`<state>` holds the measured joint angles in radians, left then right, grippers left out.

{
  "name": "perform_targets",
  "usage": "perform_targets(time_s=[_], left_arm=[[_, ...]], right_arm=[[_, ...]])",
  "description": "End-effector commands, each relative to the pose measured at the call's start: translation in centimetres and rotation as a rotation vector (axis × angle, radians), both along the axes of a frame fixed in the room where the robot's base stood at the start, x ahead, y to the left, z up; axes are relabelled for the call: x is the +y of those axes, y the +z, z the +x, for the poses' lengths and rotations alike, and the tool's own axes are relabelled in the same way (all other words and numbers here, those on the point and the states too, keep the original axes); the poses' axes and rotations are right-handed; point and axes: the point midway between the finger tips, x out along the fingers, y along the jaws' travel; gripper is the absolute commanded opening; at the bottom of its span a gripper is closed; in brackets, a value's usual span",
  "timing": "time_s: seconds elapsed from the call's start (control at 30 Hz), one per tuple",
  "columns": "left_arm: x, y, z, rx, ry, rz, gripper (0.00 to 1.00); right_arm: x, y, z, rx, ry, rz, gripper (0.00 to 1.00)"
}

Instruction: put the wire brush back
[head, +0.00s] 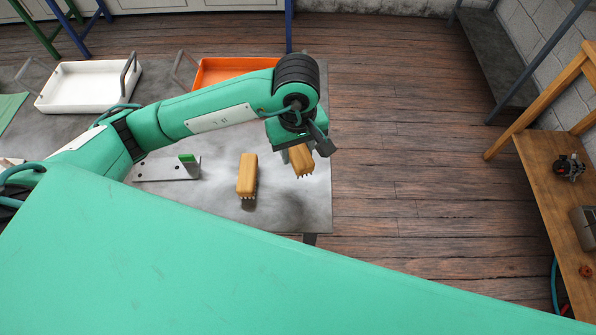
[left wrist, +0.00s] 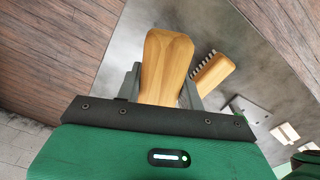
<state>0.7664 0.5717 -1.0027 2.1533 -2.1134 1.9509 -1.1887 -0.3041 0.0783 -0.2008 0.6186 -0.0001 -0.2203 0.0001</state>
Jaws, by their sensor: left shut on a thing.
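My left gripper (head: 303,151) is shut on a wooden-backed brush (head: 302,161), taken here as the wire brush. It is held over the right part of the grey table (head: 290,215), with bristle tips at its lower end. In the left wrist view, the brush's wooden body (left wrist: 166,62) stands between the two grey fingers. A second wooden brush (head: 247,173) is on the table just left of the gripper. Its bristles show in the left wrist view beside its wooden back (left wrist: 214,73). My right gripper is not in view.
A light metal plate (head: 150,169) with holes and a green-topped upright (head: 187,159) lies left of the brushes. An orange tray (head: 228,68) and a white tray (head: 84,84) stand behind. A wooden bench (head: 548,185) with parts is far right, across open floor.

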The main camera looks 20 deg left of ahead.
Motion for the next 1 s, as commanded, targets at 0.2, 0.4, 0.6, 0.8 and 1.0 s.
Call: perform_targets(time_s=[0.2,0.4,0.6,0.8,1.0], left_arm=[[0.0,-4.8,-0.1,0.006,0.001,0.001,0.20],[0.0,-7.2,0.0,0.002,0.001,-0.001,0.20],[0.0,-8.9,-0.1,0.003,0.000,0.000,0.20],[0.0,-11.2,0.0,0.001,-0.001,-0.002,0.20],[0.0,-11.3,0.0,-0.001,-0.001,-0.002,0.20]], right_arm=[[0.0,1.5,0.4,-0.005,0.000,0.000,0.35],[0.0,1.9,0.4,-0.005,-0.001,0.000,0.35],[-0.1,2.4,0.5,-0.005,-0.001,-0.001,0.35],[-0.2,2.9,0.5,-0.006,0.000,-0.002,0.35],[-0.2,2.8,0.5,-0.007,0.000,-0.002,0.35]])
